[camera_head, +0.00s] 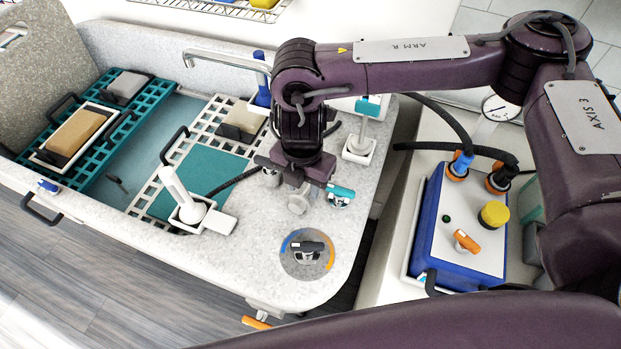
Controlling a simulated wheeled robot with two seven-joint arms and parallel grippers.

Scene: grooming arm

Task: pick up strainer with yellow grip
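I cannot make out a strainer with certainty. A yellow piece (264,3) shows at the top edge, cut off by the frame, on a wire rack; I cannot tell whether it is a grip. My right arm, purple and marked ARM R, reaches in from the right and bends down over the grey speckled counter. My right gripper (299,190) is at its end, low over the counter near a teal-handled fitting (340,195). Its fingers are small and partly hidden, so open or shut cannot be told. My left gripper is not in view.
A tub (122,178) with teal and white grates holds brushes or blocks at left. A white upright handle (180,190), a tap (228,60) and a round dial (307,254) stand on the counter side. A blue box (462,235) with a yellow knob (494,214) and hoses is at right.

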